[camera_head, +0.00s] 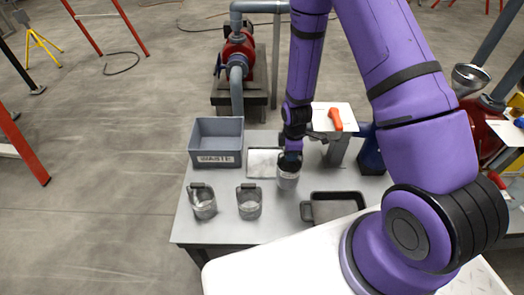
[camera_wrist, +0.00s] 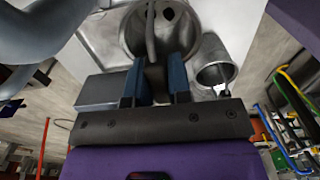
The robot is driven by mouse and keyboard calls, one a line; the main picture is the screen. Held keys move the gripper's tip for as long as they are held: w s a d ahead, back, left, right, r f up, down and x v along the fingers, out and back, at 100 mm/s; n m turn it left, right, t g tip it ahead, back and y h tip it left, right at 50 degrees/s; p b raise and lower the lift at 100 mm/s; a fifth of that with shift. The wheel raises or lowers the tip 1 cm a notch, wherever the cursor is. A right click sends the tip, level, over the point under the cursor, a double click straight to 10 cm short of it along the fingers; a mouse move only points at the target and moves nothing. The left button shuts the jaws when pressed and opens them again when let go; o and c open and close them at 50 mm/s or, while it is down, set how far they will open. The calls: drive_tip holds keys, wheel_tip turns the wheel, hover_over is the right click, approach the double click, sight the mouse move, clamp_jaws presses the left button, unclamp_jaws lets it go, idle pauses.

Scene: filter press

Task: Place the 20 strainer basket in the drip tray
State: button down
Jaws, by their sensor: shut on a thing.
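My gripper (camera_head: 291,155) points down over the grey table. It is shut on the handle of a metal strainer basket (camera_head: 288,180), which hangs upright below it. The wrist view shows the basket's round open rim (camera_wrist: 128,38) and its handle between my fingers (camera_wrist: 155,85). Two similar baskets stand at the table's front left, one at the left edge (camera_head: 203,204) and one nearer the middle (camera_head: 249,204). I cannot read a number on any basket.
A grey bin marked WASTE (camera_head: 216,158) stands at the table's back left. A flat pale square (camera_head: 262,163) lies beside it. A post with an orange handle (camera_head: 336,119) stands behind the tray. A red pump (camera_head: 238,55) is beyond the table. My arm hides part of the right side.

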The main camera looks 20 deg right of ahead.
drive_tip(key=w+a+f, duration=0.2)
drive_tip(key=w, duration=0.5)
drive_tip(key=w+a+f, duration=0.2)
drive_tip(key=w+f, duration=0.1)
drive_tip(key=w, duration=0.5)
drive_tip(key=shift+f, duration=0.15)
drive_tip(key=c, duration=1.1)
unclamp_jaws()
drive_tip(key=shift+o, duration=0.2)
wheel_tip(320, 180, up, 13)
drive_tip(key=shift+f, duration=0.2)
